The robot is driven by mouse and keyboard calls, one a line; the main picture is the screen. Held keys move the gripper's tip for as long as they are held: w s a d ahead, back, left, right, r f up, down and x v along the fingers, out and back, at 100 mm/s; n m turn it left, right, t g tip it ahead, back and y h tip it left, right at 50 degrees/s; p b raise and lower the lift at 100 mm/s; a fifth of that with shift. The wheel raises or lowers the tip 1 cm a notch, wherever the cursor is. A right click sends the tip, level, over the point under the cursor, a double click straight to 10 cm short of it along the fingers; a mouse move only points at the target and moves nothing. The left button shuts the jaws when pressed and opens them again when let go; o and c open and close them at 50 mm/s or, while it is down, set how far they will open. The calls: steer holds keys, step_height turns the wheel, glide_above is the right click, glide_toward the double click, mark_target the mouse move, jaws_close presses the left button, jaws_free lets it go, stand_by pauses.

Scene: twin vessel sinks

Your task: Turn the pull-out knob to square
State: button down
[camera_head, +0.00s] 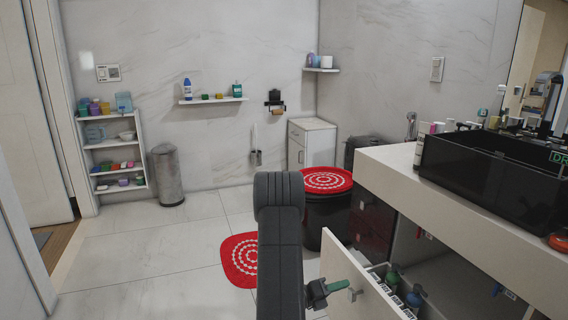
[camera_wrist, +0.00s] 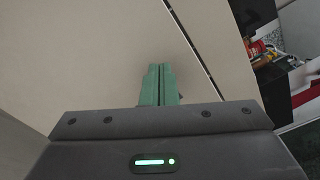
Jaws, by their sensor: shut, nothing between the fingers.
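The pull-out (camera_head: 372,272) is a pale front panel standing open below the counter, with bottles behind it. A small grey knob (camera_head: 354,293) sticks out from its outer face. My gripper (camera_head: 346,285) has green fingers, pressed together and empty, with their tips right beside the knob. Whether they touch it I cannot tell. In the wrist view the shut fingers (camera_wrist: 159,68) point at the pale panel (camera_wrist: 120,40); the knob is mostly or wholly hidden behind them there.
Several bottles (camera_head: 416,296) stand inside the pull-out. The counter (camera_head: 440,200) with a black sink (camera_head: 490,170) is above right. A dark bin with a red lid (camera_head: 327,180) stands behind, near a red mat (camera_head: 240,262). The floor at left is clear.

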steer(key=shift+s+d+f, duration=0.1)
steer(key=shift+s+f, duration=0.05)
steer(key=shift+s, duration=0.15)
stand_by(0.4)
stand_by(0.6)
steer(key=shift+p, duration=0.35)
steer(key=p+v, duration=0.1)
steer(key=v, duration=0.5)
steer(key=shift+w+r, duration=0.2)
steer(key=shift+w, duration=0.1)
